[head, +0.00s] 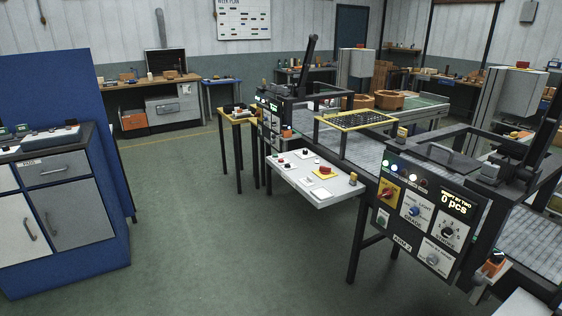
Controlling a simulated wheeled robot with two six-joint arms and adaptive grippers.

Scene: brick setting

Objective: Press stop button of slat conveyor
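The slat conveyor (352,150) runs from the middle of the head view to the lower right, its grey bed partly hidden by black machine frames. A white control shelf (318,194) juts out from its near side. A black control box (428,215) to the right carries a red and yellow rotary switch (386,193) and a lit display. Neither of my grippers is in view.
A blue cabinet (60,150) with grey drawers stands at the left. A small yellow-topped table (238,114) stands beyond the shelf. Workbenches (150,82) line the back wall. The green floor (215,240) between the cabinet and the conveyor is clear.

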